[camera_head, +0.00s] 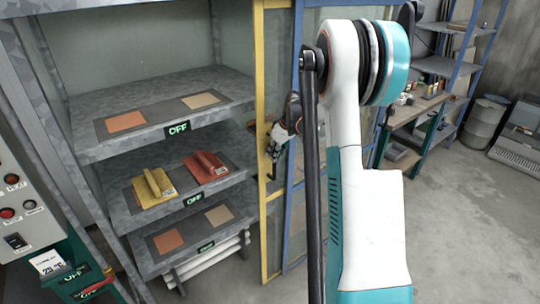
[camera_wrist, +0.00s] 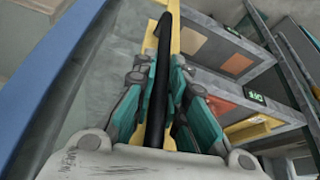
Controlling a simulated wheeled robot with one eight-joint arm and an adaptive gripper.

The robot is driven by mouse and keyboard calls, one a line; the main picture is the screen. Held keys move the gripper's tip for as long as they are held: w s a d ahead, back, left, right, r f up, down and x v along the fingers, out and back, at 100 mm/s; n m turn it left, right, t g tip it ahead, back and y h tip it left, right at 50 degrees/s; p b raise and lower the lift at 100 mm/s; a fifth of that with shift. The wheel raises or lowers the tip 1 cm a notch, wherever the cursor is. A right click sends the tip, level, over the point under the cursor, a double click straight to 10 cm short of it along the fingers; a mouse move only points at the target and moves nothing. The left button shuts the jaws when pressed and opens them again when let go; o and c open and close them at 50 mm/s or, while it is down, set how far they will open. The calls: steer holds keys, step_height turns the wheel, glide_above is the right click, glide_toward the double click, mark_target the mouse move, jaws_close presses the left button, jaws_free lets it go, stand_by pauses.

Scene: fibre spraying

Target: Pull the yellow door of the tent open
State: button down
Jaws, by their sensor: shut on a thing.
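The yellow door (camera_head: 261,70) of the tent stands at the right side of the shelves in the head view, its tall yellow frame upright. In the wrist view its yellow frame (camera_wrist: 185,40) runs behind a black handle (camera_wrist: 164,45). My gripper (camera_wrist: 158,82) is shut on this handle, with a teal and grey finger on each side of it. In the head view my gripper (camera_head: 277,142) is at the door frame, at about mid-shelf height, partly hidden by my arm.
A blue-framed panel (camera_head: 297,90) stands just right of the yellow door. The grey shelves (camera_head: 165,95) hold a yellow float (camera_head: 153,188) and a red float (camera_head: 207,168). A control box (camera_head: 17,215) is at the left. Open floor (camera_head: 450,220) lies at the right.

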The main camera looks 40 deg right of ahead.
steer(key=c, duration=1.6)
jaws_free()
steer(key=shift+r, duration=0.1)
steer(key=v, duration=1.1)
steer(key=shift+r, duration=0.35)
steer(key=shift+s, duration=0.15)
